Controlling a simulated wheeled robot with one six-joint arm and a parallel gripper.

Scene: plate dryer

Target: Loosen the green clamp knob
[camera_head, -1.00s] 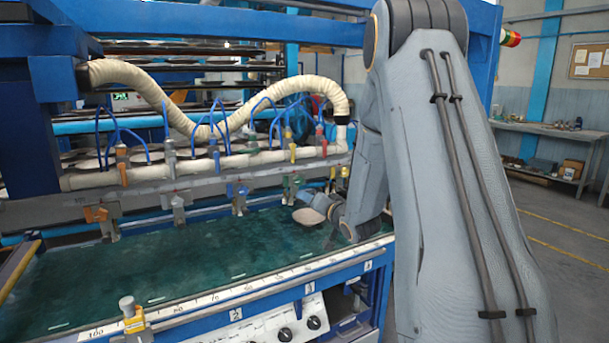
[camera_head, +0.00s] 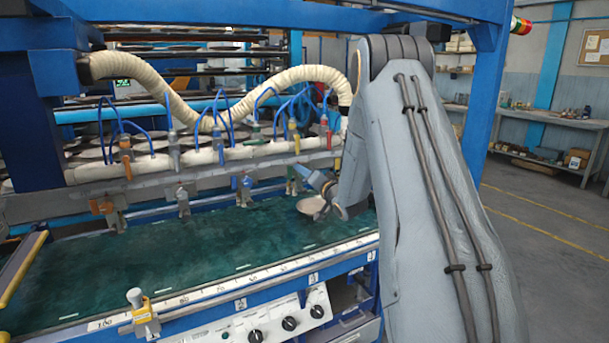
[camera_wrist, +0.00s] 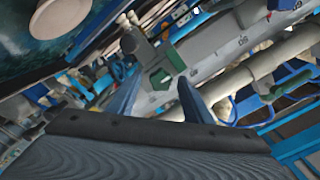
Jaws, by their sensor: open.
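The green clamp knob (camera_wrist: 160,78) shows in the wrist view on a grey clamp under the long grey bar. It lies just beyond and between the tips of my gripper (camera_wrist: 158,88), whose two blue-grey fingers are apart and empty. In the head view, the green knob (camera_head: 293,183) is partly hidden close to the left of my gripper (camera_head: 318,181). I cannot tell from these views whether the fingers touch the knob.
The grey bar (camera_head: 150,186) carries other clamps, with an orange knob (camera_head: 102,206) and a blue knob (camera_head: 247,181). The green bed (camera_head: 190,250) lies below. A pale round disc (camera_head: 311,205) shows over it, close to my wrist. Hoses run above.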

